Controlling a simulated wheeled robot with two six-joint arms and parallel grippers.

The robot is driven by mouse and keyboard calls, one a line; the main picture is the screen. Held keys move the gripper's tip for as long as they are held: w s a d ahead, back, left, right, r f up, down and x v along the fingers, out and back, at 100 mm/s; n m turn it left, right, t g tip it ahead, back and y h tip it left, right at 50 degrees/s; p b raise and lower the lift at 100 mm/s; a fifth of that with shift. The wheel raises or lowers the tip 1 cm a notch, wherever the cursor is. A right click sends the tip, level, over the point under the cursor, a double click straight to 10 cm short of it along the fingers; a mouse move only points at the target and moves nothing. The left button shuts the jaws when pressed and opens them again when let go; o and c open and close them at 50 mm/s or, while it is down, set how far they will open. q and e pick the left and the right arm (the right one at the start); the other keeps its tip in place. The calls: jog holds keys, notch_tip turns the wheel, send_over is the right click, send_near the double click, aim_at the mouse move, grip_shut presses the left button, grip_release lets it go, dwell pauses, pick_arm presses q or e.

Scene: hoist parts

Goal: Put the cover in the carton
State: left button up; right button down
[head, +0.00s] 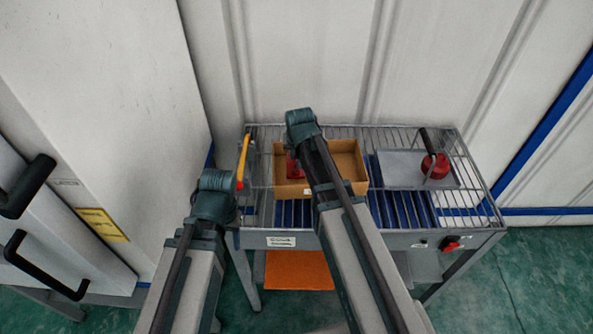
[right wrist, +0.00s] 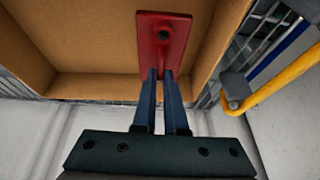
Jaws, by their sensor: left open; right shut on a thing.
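The cover looks like a red rectangular plate with a dark hole, seen in the right wrist view (right wrist: 163,45). My right gripper (right wrist: 157,76) is shut on its near edge. The open brown carton (head: 350,160) stands on the roller table. In the head view the cover (head: 294,168) shows at the carton's left part, within its outline, partly hidden by my right arm. I cannot tell whether it touches the carton floor. My left gripper (head: 216,182) is at the table's left edge, left of the carton; it is open, its fingers mostly hidden, and no held thing shows.
A grey tray (head: 400,170) with a red part with a black handle (head: 435,165) stands right of the carton. A yellow bar (head: 243,157) rises at the table's left end. Wire railing surrounds the table's back. Bare blue rollers (head: 415,208) lie in front of the tray.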

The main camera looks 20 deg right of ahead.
jog(key=shift+f, duration=0.15)
notch_tip(320, 180, down, 4)
jog(key=b, duration=0.3)
jog(key=shift+b, duration=0.4)
jog(key=shift+r, duration=0.2)
jog(key=shift+f, duration=0.1)
jog(key=c, duration=1)
grip_release()
jog(key=shift+o, duration=0.2)
